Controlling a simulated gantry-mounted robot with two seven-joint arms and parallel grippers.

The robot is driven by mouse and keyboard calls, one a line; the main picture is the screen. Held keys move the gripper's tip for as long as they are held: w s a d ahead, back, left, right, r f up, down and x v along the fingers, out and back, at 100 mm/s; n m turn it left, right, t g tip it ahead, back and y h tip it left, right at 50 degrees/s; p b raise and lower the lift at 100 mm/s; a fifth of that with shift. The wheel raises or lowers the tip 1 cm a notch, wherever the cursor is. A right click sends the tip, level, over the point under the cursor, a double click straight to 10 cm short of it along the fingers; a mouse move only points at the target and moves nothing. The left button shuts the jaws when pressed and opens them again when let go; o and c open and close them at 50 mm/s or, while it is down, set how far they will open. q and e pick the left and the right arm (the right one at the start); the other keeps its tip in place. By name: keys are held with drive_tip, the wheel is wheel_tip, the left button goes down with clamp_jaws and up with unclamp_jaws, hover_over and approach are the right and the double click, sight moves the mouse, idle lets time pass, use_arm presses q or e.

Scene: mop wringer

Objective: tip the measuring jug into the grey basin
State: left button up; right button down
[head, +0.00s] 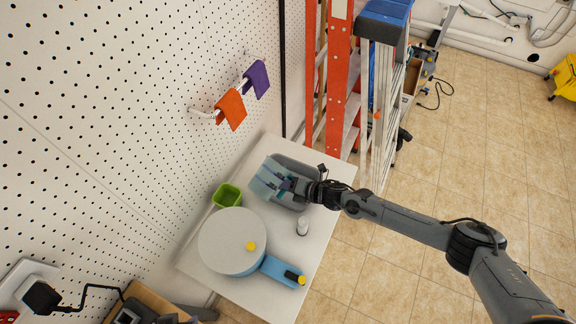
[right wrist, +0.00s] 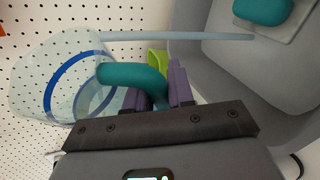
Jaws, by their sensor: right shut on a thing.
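The clear measuring jug (head: 267,177) is over the grey basin (head: 303,168) in the head view. In the right wrist view the jug (right wrist: 45,75) has a blue band and a teal handle (right wrist: 130,74), and it looks tilted. My right gripper (head: 288,185), also in the right wrist view (right wrist: 158,90), is shut on that handle with its purple fingertips. A thin pale blue streak (right wrist: 190,36) runs from the jug towards the basin (right wrist: 225,80); I cannot tell whether it is water. My left gripper is not in view.
Orange and purple cloths (head: 231,109) hang above.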

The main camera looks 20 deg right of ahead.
drive_tip(key=shift+s+a+r+m+y, duration=0.25)
drive_tip(key=shift+a+m+y, duration=0.1)
drive_tip(key=shift+m+y, duration=0.15)
idle(1.4)
drive_tip(key=shift+w+d+r, duration=0.15)
drive_tip(key=shift+d+r, duration=0.05)
drive_tip(key=shift+r, duration=0.1)
idle(0.4)
drive_tip(key=shift+a+r, duration=0.1)
drive_tip(key=shift+r+m, duration=0.15)
drive_tip(key=shift+m, duration=0.15)
drive_tip(key=shift+y, duration=0.3)
drive_tip(key=shift+r, duration=0.15)
drive_tip(key=shift+r, duration=0.1)
